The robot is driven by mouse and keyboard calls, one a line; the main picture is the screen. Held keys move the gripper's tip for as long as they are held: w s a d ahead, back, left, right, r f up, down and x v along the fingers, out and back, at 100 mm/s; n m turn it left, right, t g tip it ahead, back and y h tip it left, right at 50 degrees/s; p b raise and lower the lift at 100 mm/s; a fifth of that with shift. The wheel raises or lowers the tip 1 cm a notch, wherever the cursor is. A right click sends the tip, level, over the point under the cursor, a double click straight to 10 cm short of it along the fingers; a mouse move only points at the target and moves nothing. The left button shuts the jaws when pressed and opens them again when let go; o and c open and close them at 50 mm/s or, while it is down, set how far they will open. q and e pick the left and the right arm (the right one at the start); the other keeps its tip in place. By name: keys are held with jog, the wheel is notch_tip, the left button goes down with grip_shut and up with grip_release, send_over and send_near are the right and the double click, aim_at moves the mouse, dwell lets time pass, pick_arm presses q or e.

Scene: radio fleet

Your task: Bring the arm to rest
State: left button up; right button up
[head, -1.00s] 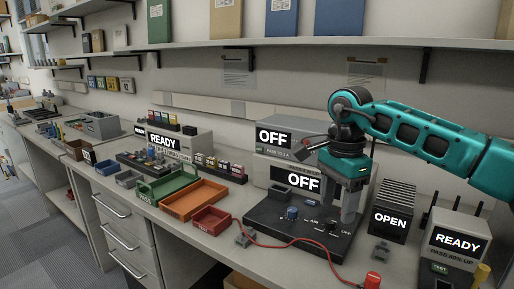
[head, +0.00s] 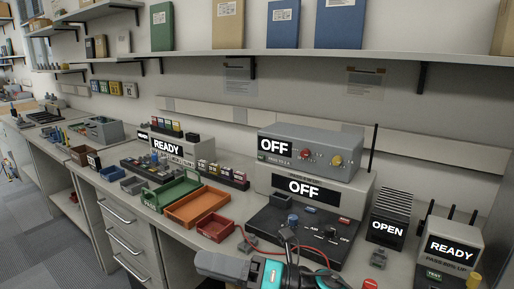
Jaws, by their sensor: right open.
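My right gripper (head: 212,265) is at the bottom edge of the head view, with teal and dark parts of its wrist beside it. Its grey fingers point left, low in front of the bench, and they hold nothing that I can see. The gap between the fingers is hard to make out from this angle. Part of the wrist covers the front of the black control panel (head: 275,222). My left gripper is not in view.
Two grey units reading OFF (head: 315,150) stand behind the panel. An OPEN unit (head: 388,222) and a READY unit (head: 450,250) stand right. Red (head: 214,228), orange (head: 195,207) and green (head: 170,192) trays sit left. A shelf (head: 300,54) runs above.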

jog(key=w+d+f+m+t+h+p, duration=0.1)
jog(key=d+f+m+t+h, duration=0.5)
jog(key=m, duration=0.7)
jog(key=d+f+m+t+h+p, duration=0.1)
jog(key=d+f+m+t+h, duration=0.35)
jog(key=d+m+t, duration=0.6)
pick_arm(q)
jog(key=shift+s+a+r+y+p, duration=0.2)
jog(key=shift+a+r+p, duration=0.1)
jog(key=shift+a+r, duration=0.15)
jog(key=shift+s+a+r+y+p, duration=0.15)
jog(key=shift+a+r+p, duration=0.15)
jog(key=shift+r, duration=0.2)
pick_arm(e)
jog(key=s+d+f+m+g+h, duration=0.3)
jog(key=s+d+f+m+h, duration=0.1)
jog(key=s+f+m, duration=0.2)
jog(key=s+d+f+m+g+h, duration=0.4)
jog(key=s+f+m, duration=0.3)
jog(key=f+m, duration=0.1)
jog(key=shift+s+d+f+m, duration=0.15)
jog(key=shift+s+f+m, duration=0.1)
jog(key=shift+m, duration=0.5)
jog(key=shift+g, duration=0.25)
